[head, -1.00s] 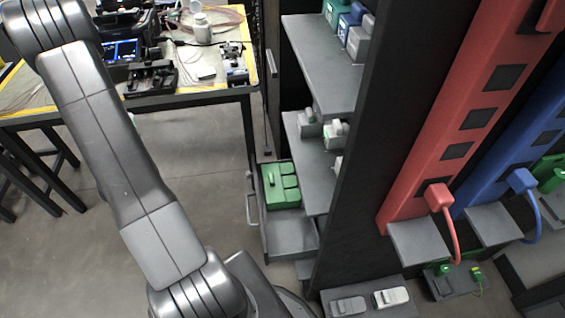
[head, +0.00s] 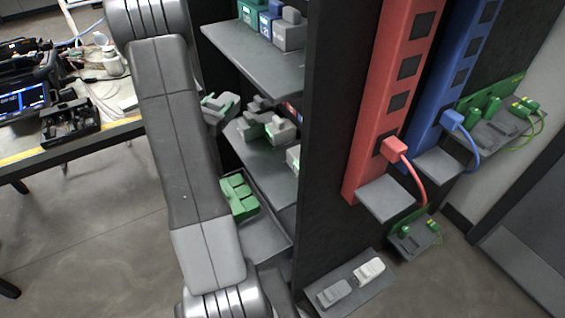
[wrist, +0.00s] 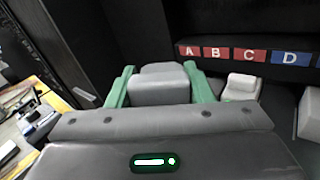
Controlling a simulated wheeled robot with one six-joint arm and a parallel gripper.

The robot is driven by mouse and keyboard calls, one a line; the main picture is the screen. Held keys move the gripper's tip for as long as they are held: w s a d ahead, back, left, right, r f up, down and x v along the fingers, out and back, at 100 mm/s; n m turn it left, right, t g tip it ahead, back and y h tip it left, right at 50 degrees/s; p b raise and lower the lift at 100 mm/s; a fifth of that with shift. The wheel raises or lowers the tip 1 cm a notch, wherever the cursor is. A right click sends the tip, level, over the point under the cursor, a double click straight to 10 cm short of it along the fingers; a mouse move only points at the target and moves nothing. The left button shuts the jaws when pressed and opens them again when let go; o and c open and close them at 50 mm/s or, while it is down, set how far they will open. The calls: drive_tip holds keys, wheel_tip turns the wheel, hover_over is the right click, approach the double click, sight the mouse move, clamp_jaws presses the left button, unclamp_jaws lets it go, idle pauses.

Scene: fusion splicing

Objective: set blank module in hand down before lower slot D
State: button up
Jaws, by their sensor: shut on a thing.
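My gripper (wrist: 158,72) has green fingers closed on the two sides of a grey blank module (wrist: 160,90) in the wrist view. The module's far end points at a dark shelf front. A strip there carries the labels A, B and C on red and a blue D label (wrist: 290,58). The gripper is left of the D label, facing the A to B side. In the head view my gripper (head: 221,106) is at the left edge of the middle shelf; the held module is hard to make out there. The opening of lower slot D is not clearly visible.
A pale module (wrist: 241,87) stands just right of the right finger. The middle shelf (head: 262,165) holds pale modules at its front. An open drawer (head: 265,235) below holds green blocks (head: 238,197). Red (head: 385,110) and blue (head: 437,85) columns stand at right.

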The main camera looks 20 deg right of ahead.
drive_tip(key=s+d+m+g+h+b, duration=0.2)
drive_tip(key=s+d+m+g+h, duration=0.15)
drive_tip(key=d, duration=0.25)
drive_tip(key=m+g+h+b, duration=0.2)
drive_tip(key=g+b, duration=0.1)
drive_tip(key=g, duration=0.4)
hover_over(273, 157)
drive_tip(key=f, duration=0.2)
wheel_tip(273, 157, down, 9)
drive_tip(key=shift+s+f+b, duration=0.1)
drive_tip(key=shift+f+b, duration=0.05)
drive_tip(key=shift+b, duration=0.45)
drive_tip(key=shift+f, duration=0.15)
drive_tip(key=o, duration=1.1)
